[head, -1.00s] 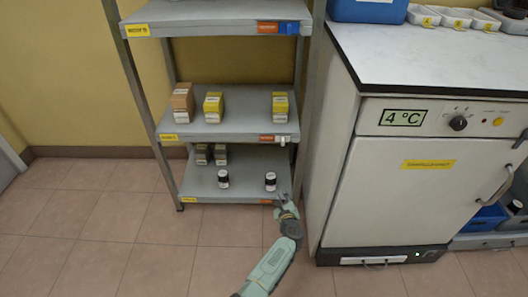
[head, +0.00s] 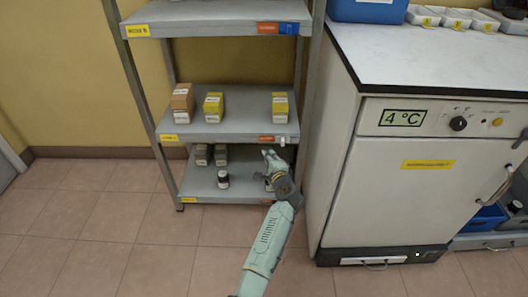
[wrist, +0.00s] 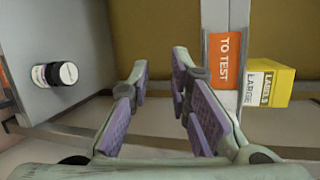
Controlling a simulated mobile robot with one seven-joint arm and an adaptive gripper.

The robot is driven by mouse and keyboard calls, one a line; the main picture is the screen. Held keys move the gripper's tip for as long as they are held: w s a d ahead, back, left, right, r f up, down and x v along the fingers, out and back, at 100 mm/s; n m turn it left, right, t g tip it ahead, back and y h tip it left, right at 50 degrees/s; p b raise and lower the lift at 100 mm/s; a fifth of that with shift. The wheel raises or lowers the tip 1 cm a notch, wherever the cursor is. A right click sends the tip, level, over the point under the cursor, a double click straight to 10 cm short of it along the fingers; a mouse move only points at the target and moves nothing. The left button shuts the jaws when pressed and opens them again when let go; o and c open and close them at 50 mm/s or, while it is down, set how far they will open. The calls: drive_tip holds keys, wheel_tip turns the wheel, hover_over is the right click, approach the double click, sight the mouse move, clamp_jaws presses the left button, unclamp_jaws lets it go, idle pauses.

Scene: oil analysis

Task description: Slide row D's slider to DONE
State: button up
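The lowest visible shelf (head: 210,187), seemingly row D, has a yellow label (head: 188,200) too small to read. On its front edge, an orange patch (head: 266,202) shows at the right; my arm hides the corner beside it, and I cannot see the slider or its position. My gripper (head: 270,156) is in front of the gap between this shelf and the middle one, above the edge. In the wrist view my gripper (wrist: 160,68) has its fingers apart with nothing between them. An orange TO TEST sign (wrist: 226,62) on the middle shelf's edge is right of them.
Yellow boxes (head: 213,107) stand on the middle shelf (head: 240,127), whose edge bears a pale slider (head: 282,141). A white cabinet (head: 400,190) is close at right.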

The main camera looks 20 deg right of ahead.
drive_tip(key=shift+w+a+r+n, duration=0.1)
drive_tip(key=shift+a+r+n, duration=0.25)
drive_tip(key=shift+r, duration=0.2)
drive_tip(key=shift+w+a+r+n, duration=0.1)
drive_tip(key=shift+a+r+n, duration=0.15)
drive_tip(key=shift+r+n, duration=0.25)
drive_tip(key=shift+w+a+r+n, duration=0.1)
drive_tip(key=shift+a+r+n, duration=0.2)
drive_tip(key=shift+r, duration=0.35)
